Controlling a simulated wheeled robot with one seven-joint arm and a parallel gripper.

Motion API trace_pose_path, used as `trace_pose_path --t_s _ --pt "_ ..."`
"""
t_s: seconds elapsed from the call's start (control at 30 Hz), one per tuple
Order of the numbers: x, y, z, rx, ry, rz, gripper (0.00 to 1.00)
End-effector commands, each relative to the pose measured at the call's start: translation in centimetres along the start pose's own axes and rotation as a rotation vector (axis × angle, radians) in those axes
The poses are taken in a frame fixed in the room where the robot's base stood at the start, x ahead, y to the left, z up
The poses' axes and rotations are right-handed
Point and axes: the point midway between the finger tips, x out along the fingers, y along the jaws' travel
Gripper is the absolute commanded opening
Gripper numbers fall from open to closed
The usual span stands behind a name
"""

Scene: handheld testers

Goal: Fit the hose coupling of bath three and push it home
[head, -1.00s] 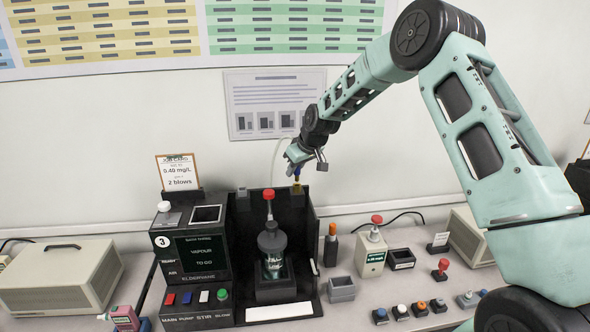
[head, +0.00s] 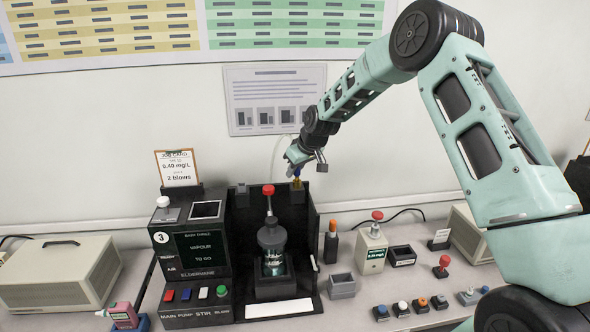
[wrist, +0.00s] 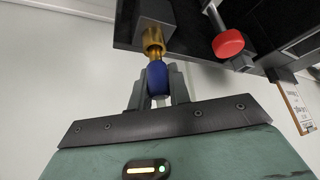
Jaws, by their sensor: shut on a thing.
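My gripper (wrist: 158,88) is shut on the blue hose coupling (wrist: 157,76). In the head view my gripper (head: 297,166) is at the top right corner of the black bath three housing (head: 313,215), with the blue coupling just above the brass.
A card (head: 178,168) reading 0.40 mg/L and 2 blows stands on the unit. A grey bin (head: 341,286), a tester with a red knob (head: 371,250) and several buttons are to the right. A beige case (head: 62,275) is at left.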

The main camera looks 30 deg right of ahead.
Motion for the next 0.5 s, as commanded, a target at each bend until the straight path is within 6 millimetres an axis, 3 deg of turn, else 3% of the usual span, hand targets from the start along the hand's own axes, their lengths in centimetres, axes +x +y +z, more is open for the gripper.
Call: trace_pose_path --t_s 0.5 --pt "1.03 -0.01 0.60 0.000 0.000 0.000 0.00"
